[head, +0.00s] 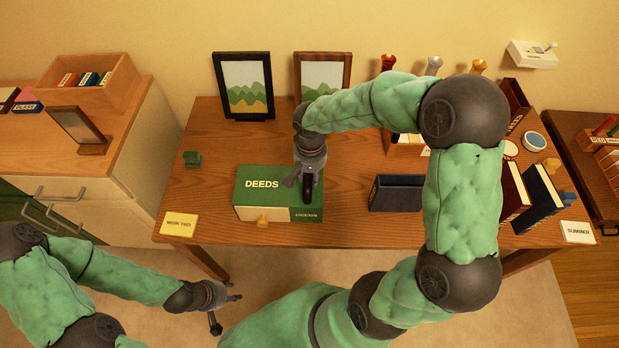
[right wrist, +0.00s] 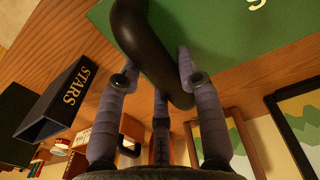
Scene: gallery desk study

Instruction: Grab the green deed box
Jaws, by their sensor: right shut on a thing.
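The green deed box (head: 262,185), lettered DEEDS, is at the front left of the wooden desk; I cannot tell whether its base touches the desk. Its green top (right wrist: 225,35) fills the upper part of the right wrist view. My right gripper (head: 307,188) points down over the box's right part and is shut on its thick dark handle (right wrist: 150,50). In the right wrist view my right fingers (right wrist: 158,82) stand on both sides of the handle. My left gripper (head: 228,311) is empty, with its fingers spread, low in front of the desk.
A dark STARS box (head: 397,192) lies right of the deed box. Two framed pictures (head: 243,86) (head: 322,75) stand behind it. Dark books (head: 541,197) stand at the right.

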